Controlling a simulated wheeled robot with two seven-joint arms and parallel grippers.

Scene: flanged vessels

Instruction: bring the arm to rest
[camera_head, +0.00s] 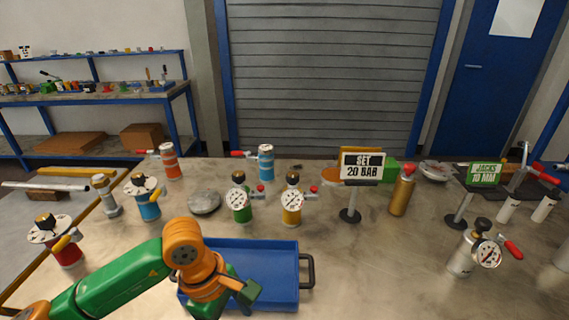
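My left arm, green and orange, comes in from the lower left and bends over the left part of a blue tray (285,262). My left gripper (244,294) is over the tray, with its fingers largely hidden by the wrist, so I cannot tell whether it is open or shut. No held object shows at it. The part of the tray that shows is empty. My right arm and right gripper are not in view.
Gauge-topped vessels stand around the tray: red (66,252), blue (147,204), green (241,203), yellow (292,206) and white (462,258). Signs read "SET 20 BAR" (362,165) and "JACKS 10 MAX" (485,174). The tabletop right of the tray (370,270) is clear.

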